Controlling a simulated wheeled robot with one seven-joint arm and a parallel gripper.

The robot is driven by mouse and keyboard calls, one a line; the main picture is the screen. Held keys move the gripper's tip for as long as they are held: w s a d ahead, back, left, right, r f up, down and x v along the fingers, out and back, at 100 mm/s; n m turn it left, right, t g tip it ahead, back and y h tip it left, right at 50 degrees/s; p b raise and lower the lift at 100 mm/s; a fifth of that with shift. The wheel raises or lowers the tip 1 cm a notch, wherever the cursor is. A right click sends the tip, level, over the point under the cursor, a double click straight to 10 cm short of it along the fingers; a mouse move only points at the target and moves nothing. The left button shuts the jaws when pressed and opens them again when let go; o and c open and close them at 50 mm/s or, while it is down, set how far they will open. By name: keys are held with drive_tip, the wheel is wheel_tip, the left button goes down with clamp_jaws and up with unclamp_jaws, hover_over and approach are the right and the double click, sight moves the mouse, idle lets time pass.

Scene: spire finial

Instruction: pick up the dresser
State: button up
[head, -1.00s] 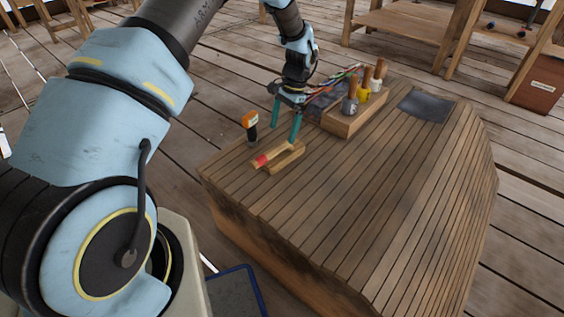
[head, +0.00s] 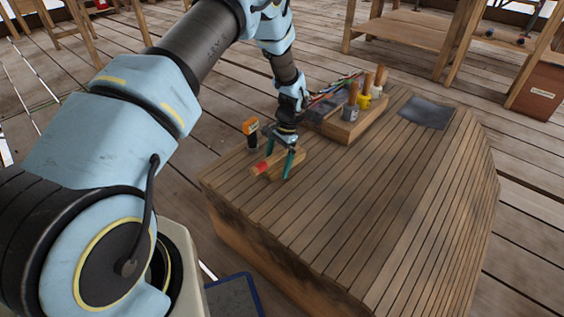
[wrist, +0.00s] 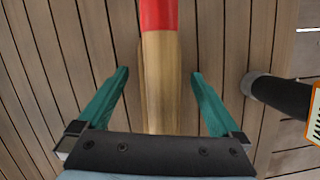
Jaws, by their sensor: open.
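The dresser looks to be the pale wooden bar with a red end (head: 261,168), lying at the table's near left part by a wooden block. In the wrist view the wooden bar (wrist: 161,85) runs lengthwise between my fingers, its red end at the top. My gripper (head: 279,166) is down over the bar with teal fingers open, one on each side. In the wrist view my gripper (wrist: 160,72) shows a gap between each finger and the bar. In the head view my gripper hides part of the bar and block.
A black and orange upright item (head: 251,133) stands close to my gripper, and its dark body (wrist: 280,95) is right of the fingers. A wooden rack (head: 350,128) holds several handled tools behind. A dark sheet (head: 427,111) lies at the back right. The plank tabletop (head: 370,200) is clear in front.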

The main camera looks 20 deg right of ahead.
drive_tip(key=shift+r, duration=0.1)
drive_tip(key=c, duration=1.6)
